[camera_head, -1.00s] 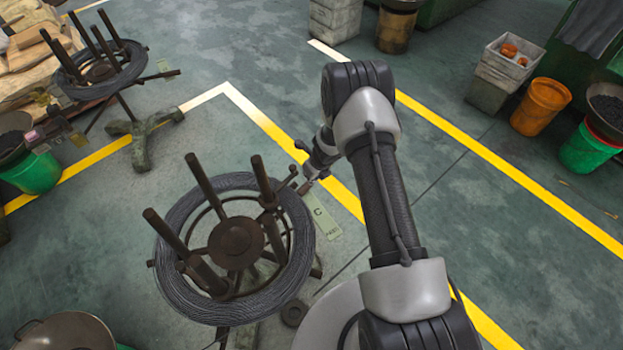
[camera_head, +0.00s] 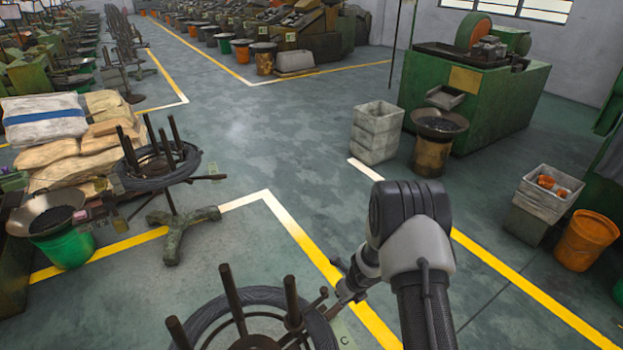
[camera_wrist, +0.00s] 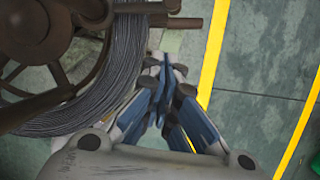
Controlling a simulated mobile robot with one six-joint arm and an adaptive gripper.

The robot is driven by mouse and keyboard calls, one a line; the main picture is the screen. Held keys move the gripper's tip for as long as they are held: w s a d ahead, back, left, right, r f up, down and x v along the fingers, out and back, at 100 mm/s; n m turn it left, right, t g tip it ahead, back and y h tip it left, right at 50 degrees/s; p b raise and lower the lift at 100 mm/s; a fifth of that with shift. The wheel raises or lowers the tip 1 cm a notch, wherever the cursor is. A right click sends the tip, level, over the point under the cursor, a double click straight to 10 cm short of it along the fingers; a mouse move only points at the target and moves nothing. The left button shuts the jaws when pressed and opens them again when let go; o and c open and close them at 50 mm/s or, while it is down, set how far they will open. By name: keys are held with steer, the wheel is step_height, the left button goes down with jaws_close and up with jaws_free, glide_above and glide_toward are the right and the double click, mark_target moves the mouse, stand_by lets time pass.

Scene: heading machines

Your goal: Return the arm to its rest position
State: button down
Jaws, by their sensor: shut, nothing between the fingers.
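My arm reaches forward from the lower right of the head view. My gripper (camera_head: 333,312) is low beside the near wire reel (camera_head: 215,308), by the reel's right side; I cannot tell from this view whether they touch. In the wrist view my gripper (camera_wrist: 164,65) points away from the camera. Its blue-grey fingers come together at the tips with nothing between them. The reel's grey wire coil (camera_wrist: 112,80) lies just left of the fingers, with brown posts at the upper left. The lower part of the reel is cut off in the head view.
A second wire reel (camera_head: 150,180) stands at left, near stacked sacks (camera_head: 85,150) and a green bucket (camera_head: 66,248). Crates (camera_head: 377,132), a green machine (camera_head: 480,100) and an orange bucket (camera_head: 585,240) stand at right. Open floor (camera_head: 270,120) with yellow lines lies between.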

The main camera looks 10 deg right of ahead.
steer(key=w+d+r+m+t+h+b, duration=0.1)
steer(key=w+d+r+m+h, duration=0.1)
steer(key=r+m, duration=0.5)
steer(key=w+d+r+m+t+h, duration=0.1)
steer(key=w+d+r+m+t, duration=0.15)
steer(key=r, duration=0.85)
steer(key=s+d+r+m+h, duration=0.1)
steer(key=s+d+r+m, duration=0.15)
steer(key=r+m, duration=0.3)
steer(key=s+d+r+m+h, duration=0.1)
steer(key=s+r+m, duration=0.3)
steer(key=r, duration=0.3)
steer(key=s+a+r+m+g+b, duration=0.1)
steer(key=s+r+m, duration=0.3)
steer(key=s+m, duration=0.3)
steer(key=s+a+r+m+g+b, duration=0.1)
steer(key=s+r+m, duration=0.35)
steer(key=s, duration=0.35)
steer(key=s+a+m+y, duration=0.1)
steer(key=s+a+m, duration=0.3)
steer(key=s, duration=0.4)
steer(key=s+a+f+m+y, duration=0.1)
steer(key=s+a+m+y, duration=0.1)
steer(key=s+a+m, duration=0.2)
steer(key=s+m, duration=0.2)
steer(key=s, duration=0.2)
steer(key=shift+a+f+y+b, duration=0.2)
steer(key=shift+a+y+b, duration=0.1)
steer(key=shift+b, duration=0.1)
